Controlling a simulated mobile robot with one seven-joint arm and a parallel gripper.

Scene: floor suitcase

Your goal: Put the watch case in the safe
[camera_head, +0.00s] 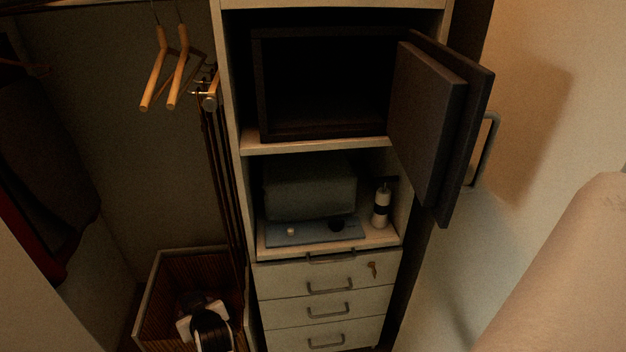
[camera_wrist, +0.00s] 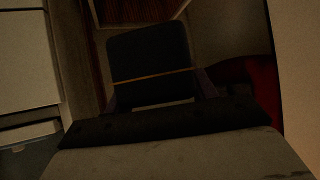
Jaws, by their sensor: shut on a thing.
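The watch case (camera_wrist: 148,52) is a dark, rounded box with a thin orange-brown seam line, seen in the wrist view. My gripper (camera_wrist: 158,91) is shut on it, with a dark finger at each side of its lower part. The safe (camera_head: 263,88) is a dark box on the upper cabinet shelf. Its thick door (camera_head: 425,125) stands open, swung out to the right. The safe's inside is very dark, and I see nothing in it.
Below the safe, a shelf holds a grey box (camera_head: 310,187), a blue tray (camera_head: 340,233) and a bottle (camera_head: 381,205). Drawers (camera_head: 322,310) are shut beneath. Wooden hangers (camera_head: 180,70) hang upper left.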

